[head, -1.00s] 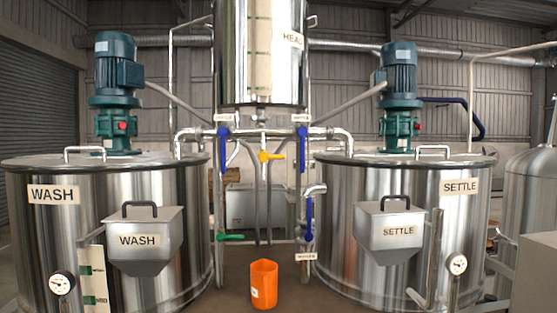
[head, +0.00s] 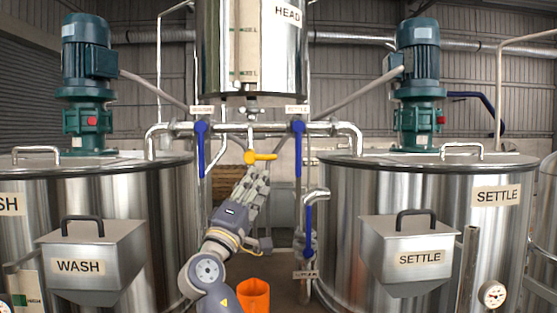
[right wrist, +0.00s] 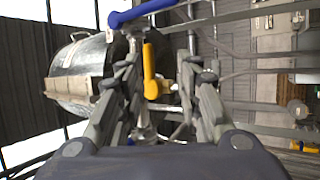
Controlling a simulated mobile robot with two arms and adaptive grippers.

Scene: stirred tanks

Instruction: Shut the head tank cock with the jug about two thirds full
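The head tank (head: 249,60) hangs at top centre in the head view. Below it is the yellow-handled cock (head: 262,157), its lever lying level and pointing right. My right gripper (head: 258,174) is raised just below this lever. In the right wrist view the yellow lever (right wrist: 150,72) shows between the spread fingers of my right gripper (right wrist: 160,68), with gaps at the sides; whether a finger touches it is unclear. The orange jug (head: 254,297) stands below, partly cut off by the frame; its fill level is hidden. My left gripper is not in view.
Blue levers (head: 201,148) and (head: 298,148) hang down on either side of the yellow one. A third blue lever (head: 308,230) is lower right. The WASH tank (head: 165,235) and SETTLE tank (head: 340,215) flank the gap, with steel hoppers jutting forward.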

